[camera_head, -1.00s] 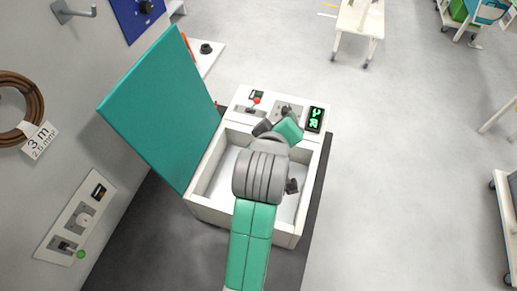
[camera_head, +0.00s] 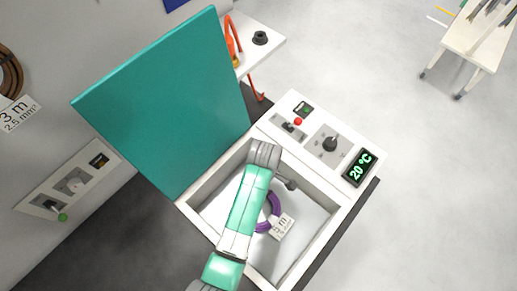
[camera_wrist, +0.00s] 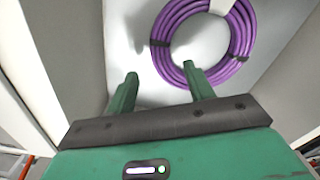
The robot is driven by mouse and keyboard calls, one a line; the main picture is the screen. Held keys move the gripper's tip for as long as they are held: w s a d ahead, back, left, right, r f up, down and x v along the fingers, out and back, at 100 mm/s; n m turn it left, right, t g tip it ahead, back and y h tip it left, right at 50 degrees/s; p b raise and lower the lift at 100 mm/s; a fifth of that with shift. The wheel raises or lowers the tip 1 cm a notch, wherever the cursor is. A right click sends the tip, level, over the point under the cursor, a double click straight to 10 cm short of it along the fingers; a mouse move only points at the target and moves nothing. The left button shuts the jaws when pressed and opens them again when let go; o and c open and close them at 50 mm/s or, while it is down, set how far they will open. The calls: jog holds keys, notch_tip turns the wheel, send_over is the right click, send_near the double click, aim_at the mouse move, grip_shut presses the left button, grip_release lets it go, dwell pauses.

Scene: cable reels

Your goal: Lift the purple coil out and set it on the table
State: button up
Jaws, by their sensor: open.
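The purple coil (camera_head: 265,212) lies flat on the pale floor of an open white box (camera_head: 325,236), with a white "3 m" tag (camera_head: 282,226) on it. My arm hides part of it in the head view. In the wrist view the purple coil (camera_wrist: 205,45) shows dark ties and lies just beyond my fingertips. My gripper (camera_wrist: 160,84) is open and empty. Its right fingertip overlaps the coil's near edge in the picture; I cannot tell if they touch. The fingers are hidden in the head view.
The box's teal lid (camera_head: 165,100) stands open at the left. A control panel with a black knob (camera_head: 330,144) and a "20 °C" display (camera_head: 359,167) is on the box's far rim. A white shelf (camera_head: 258,45) is behind. The box walls surround my gripper closely.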

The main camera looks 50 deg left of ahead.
jog(key=f, duration=0.4)
jog(key=shift+d+f, duration=0.2)
jog(key=shift+f, duration=0.2)
grip_shut()
jog(key=shift+r, duration=0.15)
notch_tip(320, 180, up, 10)
jog(key=shift+p, duration=0.3)
